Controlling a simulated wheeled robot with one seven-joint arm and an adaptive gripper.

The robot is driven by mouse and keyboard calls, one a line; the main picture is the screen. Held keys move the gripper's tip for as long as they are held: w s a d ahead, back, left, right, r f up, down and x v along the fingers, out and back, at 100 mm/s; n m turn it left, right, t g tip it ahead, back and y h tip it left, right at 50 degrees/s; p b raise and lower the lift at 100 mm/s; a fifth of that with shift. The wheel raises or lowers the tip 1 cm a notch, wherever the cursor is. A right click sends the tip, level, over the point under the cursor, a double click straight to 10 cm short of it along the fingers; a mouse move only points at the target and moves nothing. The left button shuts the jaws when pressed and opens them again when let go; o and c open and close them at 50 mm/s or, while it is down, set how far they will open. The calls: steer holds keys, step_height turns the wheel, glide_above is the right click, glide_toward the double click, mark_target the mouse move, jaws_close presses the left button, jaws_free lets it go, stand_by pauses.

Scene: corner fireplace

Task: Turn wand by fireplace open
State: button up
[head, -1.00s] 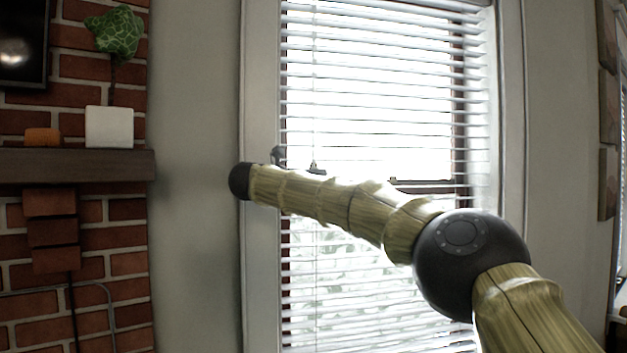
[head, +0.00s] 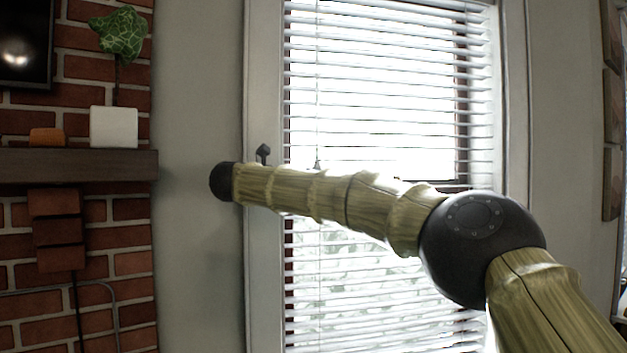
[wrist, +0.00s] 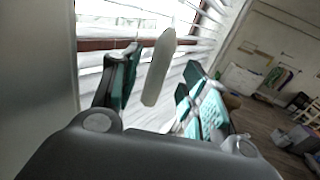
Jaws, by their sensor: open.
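The wand (wrist: 158,68) shows in the wrist view as a pale, slim, tilted piece between my two fingers in the picture. My gripper (wrist: 157,75) is open, with a teal-padded finger on each side of the wand. Gaps show on both sides of it; I cannot tell how deep it sits between the pads. In the head view a thin vertical line (head: 317,80) hangs in front of the blind (head: 380,100), ending in a small tip just above my arm. My arm hides most of my gripper there.
The brick fireplace (head: 110,68) stands at the left, with a dark mantel (head: 75,165) bearing a white pot (head: 114,127) and a plant (head: 119,35). Bare grey wall (head: 200,90) lies between it and the window frame (head: 262,100). Picture frames hang at the far right.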

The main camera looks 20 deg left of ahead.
steer(key=v, duration=0.6)
steer(key=shift+s, duration=0.2)
